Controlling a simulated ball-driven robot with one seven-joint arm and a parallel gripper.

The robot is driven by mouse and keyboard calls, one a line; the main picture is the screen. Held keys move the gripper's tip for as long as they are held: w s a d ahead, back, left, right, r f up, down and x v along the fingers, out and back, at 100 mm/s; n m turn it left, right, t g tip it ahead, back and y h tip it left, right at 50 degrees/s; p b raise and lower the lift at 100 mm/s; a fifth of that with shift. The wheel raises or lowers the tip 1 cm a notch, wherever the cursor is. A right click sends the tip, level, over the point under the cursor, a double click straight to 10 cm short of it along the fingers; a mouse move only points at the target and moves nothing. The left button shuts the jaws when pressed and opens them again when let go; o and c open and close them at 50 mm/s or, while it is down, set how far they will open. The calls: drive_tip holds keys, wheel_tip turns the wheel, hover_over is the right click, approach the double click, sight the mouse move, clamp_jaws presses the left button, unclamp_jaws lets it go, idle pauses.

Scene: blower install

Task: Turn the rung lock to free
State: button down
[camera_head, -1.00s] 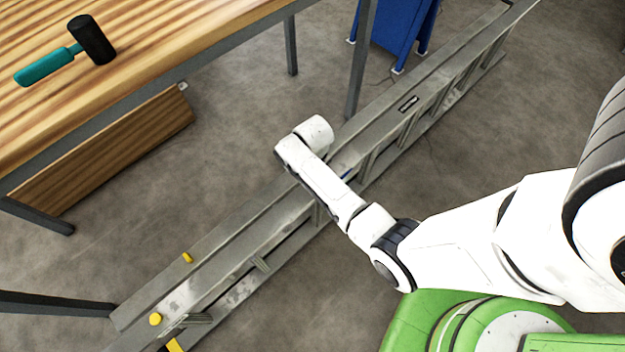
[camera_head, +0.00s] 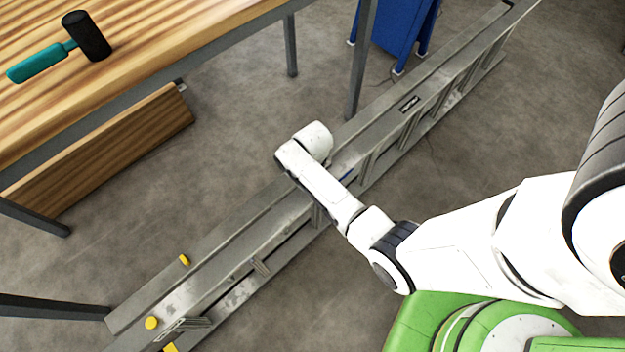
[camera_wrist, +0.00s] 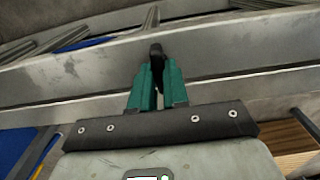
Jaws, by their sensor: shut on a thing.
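The grey metal ladder (camera_head: 225,255) lies on its side along the floor, running from lower left to upper right. In the wrist view, my gripper (camera_wrist: 157,80) has teal fingers shut on a small black part (camera_wrist: 156,56), which looks like the rung lock, in front of a grey ladder rail (camera_wrist: 230,75). The fingers hide part of it, so I cannot read which way it is turned. In the head view, my white arm hides the gripper and the black part at the middle of the ladder.
A wooden workbench (camera_head: 160,35) at upper left holds a mallet with a teal handle (camera_head: 38,63). A wooden board (camera_head: 110,150) stands below it. A blue cabinet (camera_head: 398,30) is at the top. Bare floor lies around the ladder.

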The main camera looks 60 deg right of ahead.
drive_tip(key=n+p, duration=0.1)
drive_tip(key=n, duration=0.1)
drive_tip(key=shift+r+n, duration=0.1)
drive_tip(key=shift+n, duration=1.2)
